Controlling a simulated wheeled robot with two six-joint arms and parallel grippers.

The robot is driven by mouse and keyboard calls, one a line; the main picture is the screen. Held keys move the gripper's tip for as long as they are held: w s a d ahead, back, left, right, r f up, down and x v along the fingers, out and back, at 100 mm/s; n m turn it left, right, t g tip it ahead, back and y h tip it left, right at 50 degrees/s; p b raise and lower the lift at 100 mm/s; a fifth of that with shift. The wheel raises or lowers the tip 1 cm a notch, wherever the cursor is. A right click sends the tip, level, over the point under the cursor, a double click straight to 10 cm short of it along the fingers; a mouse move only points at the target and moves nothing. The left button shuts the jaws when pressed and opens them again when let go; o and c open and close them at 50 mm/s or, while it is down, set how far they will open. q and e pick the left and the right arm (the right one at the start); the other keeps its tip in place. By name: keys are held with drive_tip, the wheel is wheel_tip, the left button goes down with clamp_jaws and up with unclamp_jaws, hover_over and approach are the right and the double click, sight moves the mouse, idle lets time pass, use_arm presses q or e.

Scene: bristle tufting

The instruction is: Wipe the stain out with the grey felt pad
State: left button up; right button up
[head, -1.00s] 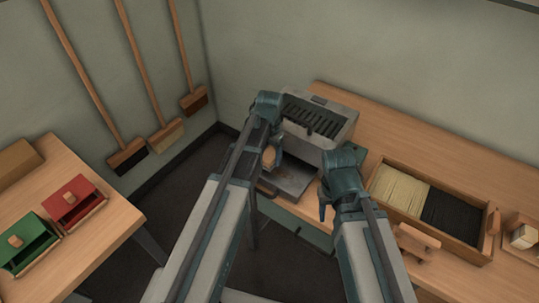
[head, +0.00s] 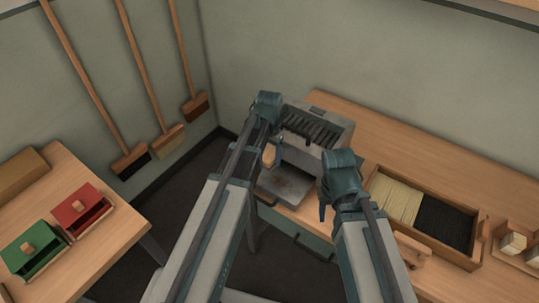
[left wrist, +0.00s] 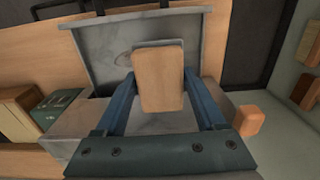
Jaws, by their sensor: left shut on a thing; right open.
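My left gripper (head: 272,157) is shut on the felt pad, which has a wooden block (left wrist: 158,78) as its back. A thin grey edge of felt (left wrist: 160,43) shows behind the block in the left wrist view. The pad is over the grey metal tray (left wrist: 100,40) of the machine; I cannot tell whether it touches. A faint dark mark (left wrist: 122,57) shows on the tray left of the pad, and the tray has a brownish patch (head: 284,184) in the head view. My right gripper (head: 324,205) is open and empty, right of the tray.
The grey machine (head: 325,130) stands on the right bench (head: 395,150). A wooden box (head: 462,262) of light and black bristles lies to its right. Green (head: 32,245) and red (head: 80,210) boxes stand on the left table. Brooms (head: 131,162) lean on the wall.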

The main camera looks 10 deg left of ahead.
idle(0.5)
use_arm(q)
drive_tip(key=shift+f+b, duration=0.5)
drive_tip(key=shift+b, duration=0.2)
drive_tip(key=shift+a, duration=0.1)
drive_tip(key=shift+f, duration=0.1)
